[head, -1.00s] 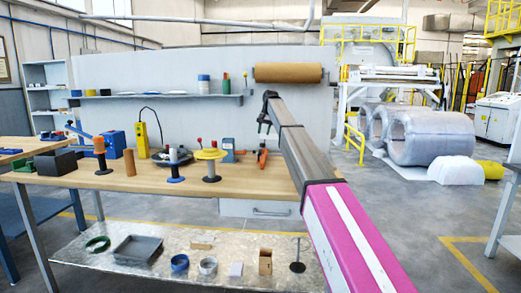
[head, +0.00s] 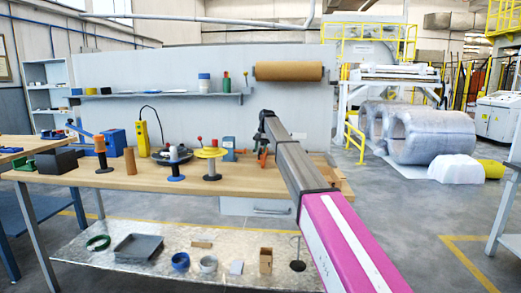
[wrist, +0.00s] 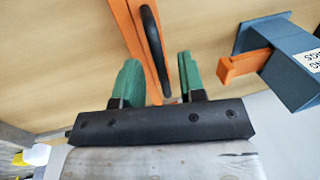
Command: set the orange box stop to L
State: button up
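An orange upright piece (wrist: 122,20) with a black loop handle (wrist: 151,40) shows in the wrist view. The handle stands between my green finger pads, with gaps beside it. The orange thing (head: 263,157) is on the wooden bench in the head view, beneath my gripper (head: 264,124). My gripper (wrist: 160,80) is open and holds nothing. A blue-grey box (wrist: 290,65) with an orange bar (wrist: 243,67) sticking out is at the right of the wrist view. The blue box (head: 228,146) also stands on the bench. Its white label is cut off; I cannot read a stop setting.
The lower shelf (head: 110,258) carries a tray, rings and small blocks. A brown paper roll (head: 288,71) hangs on the panel.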

grip_shut()
jog(key=d, duration=1)
jog(key=shift+s+d, duration=0.2)
grip_release()
jog(key=shift+r, duration=0.1)
notch_tip(320, 180, up, 10)
jog(key=d, duration=0.2)
jog(key=shift+r, duration=0.25)
jog(key=shift+d, duration=0.1)
